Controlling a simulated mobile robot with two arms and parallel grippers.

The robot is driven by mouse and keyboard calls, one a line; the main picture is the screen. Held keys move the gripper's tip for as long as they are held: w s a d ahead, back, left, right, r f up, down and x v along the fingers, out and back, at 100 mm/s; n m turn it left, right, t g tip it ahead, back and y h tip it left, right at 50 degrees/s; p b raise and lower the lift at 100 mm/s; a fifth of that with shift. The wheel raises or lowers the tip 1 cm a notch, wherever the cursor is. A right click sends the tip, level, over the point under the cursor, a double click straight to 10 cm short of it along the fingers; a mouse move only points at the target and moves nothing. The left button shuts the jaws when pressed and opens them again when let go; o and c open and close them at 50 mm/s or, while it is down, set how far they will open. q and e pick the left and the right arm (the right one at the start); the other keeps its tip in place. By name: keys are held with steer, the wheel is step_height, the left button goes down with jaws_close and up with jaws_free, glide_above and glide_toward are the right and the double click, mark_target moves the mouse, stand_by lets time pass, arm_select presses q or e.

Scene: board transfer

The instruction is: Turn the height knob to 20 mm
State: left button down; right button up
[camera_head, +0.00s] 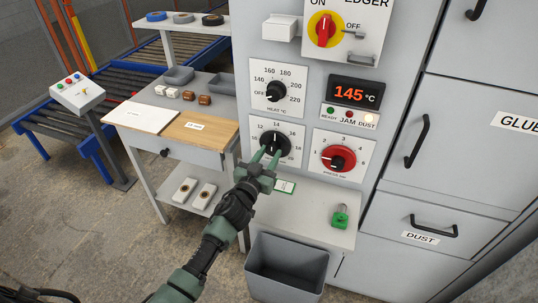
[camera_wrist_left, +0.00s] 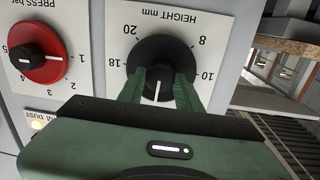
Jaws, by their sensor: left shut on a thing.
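The black height knob (camera_head: 284,142) sits on a white dial plate on the machine's grey front. It also shows upside down in the left wrist view (camera_wrist_left: 160,52), with 8, 10, 18 and 20 readable. Its white pointer line points to the top of the dial, at about 14. The numbers there are hidden by my gripper in the wrist view. My left gripper (camera_head: 267,158) is shut on the knob, with a green finger on each side in the wrist view (camera_wrist_left: 158,88). My right gripper is not in view.
The red press knob (camera_head: 338,158) is just right of the height dial, and the heat knob (camera_head: 276,91) is above it. A display (camera_head: 356,92) reads 145 °C. A green padlock (camera_head: 340,216) lies on the ledge below. A grey bin (camera_head: 287,284) stands under it.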

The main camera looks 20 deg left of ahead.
arm_select(q)
steer(key=m, duration=0.7)
steer(key=shift+d, duration=0.1)
steer(key=m, duration=0.6)
steer(key=shift+g+y, duration=0.3)
steer(key=m, duration=0.6)
steer(key=shift+d+y, duration=0.1)
steer(key=shift+y, duration=0.2)
steer(key=m, duration=0.6)
steer(key=shift+f+p, duration=0.1)
steer(key=shift+p, duration=0.25)
steer(key=shift+m, duration=0.4)
steer(key=c, duration=1)
jaws_free()
steer(key=shift+o, duration=0.2)
steer(key=shift+s, duration=0.1)
